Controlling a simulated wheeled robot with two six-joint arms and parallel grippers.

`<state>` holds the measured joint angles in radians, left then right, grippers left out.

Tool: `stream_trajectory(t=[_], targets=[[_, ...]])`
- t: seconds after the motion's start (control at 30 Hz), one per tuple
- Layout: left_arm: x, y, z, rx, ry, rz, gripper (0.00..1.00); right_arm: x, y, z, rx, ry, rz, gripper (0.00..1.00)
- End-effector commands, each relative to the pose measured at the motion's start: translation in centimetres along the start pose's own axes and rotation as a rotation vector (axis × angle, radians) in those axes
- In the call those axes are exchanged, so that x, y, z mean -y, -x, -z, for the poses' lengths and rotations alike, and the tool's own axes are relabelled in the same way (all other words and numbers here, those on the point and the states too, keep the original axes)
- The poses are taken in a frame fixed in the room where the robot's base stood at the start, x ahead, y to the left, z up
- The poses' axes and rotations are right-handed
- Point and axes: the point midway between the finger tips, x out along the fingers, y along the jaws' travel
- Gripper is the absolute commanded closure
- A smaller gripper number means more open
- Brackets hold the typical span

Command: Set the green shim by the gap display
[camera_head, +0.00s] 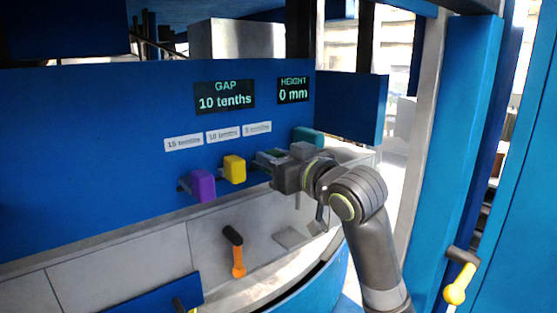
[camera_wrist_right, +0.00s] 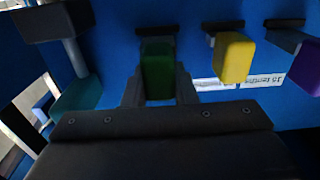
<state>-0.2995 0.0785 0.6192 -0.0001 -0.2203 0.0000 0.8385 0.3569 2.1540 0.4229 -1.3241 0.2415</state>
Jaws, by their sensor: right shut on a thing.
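The green shim (camera_wrist_right: 158,72) sits between the two fingers of my right gripper (camera_wrist_right: 158,90) in the right wrist view. The gripper is shut on it, with the shim still at a dark slot in the blue panel. In the head view my right gripper (camera_head: 268,160) reaches the panel at the right of the row and mostly hides the green shim. The gap display (camera_head: 225,96) reads "10 tenths". The height display (camera_head: 293,90) beside it reads "0 mm". My left gripper is not in view.
A yellow shim (camera_head: 234,169) and a purple shim (camera_head: 202,187) sit left of my gripper under white labels (camera_head: 222,134). A teal part (camera_head: 308,136) is close on the right. An orange handle (camera_head: 238,262) and a yellow-ended handle (camera_head: 456,290) stand lower.

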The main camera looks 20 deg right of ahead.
Motion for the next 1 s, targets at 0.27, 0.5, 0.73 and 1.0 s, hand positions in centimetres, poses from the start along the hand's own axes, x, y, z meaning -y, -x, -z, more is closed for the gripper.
stream_trajectory(t=[0.27, 0.5, 0.73, 1.0], targets=[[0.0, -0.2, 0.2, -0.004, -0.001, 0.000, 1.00, 0.0, -2.3, 0.0, 0.002, -0.001, -0.001, 1.00], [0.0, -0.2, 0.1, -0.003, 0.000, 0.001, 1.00, 0.0, -2.3, 0.1, -0.001, 0.000, -0.001, 1.00], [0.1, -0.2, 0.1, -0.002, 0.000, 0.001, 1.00, 0.0, -2.2, 0.1, -0.001, 0.000, -0.001, 0.53], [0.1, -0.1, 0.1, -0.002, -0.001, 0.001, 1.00, 0.0, -2.3, 0.1, 0.000, 0.001, -0.001, 0.53]])
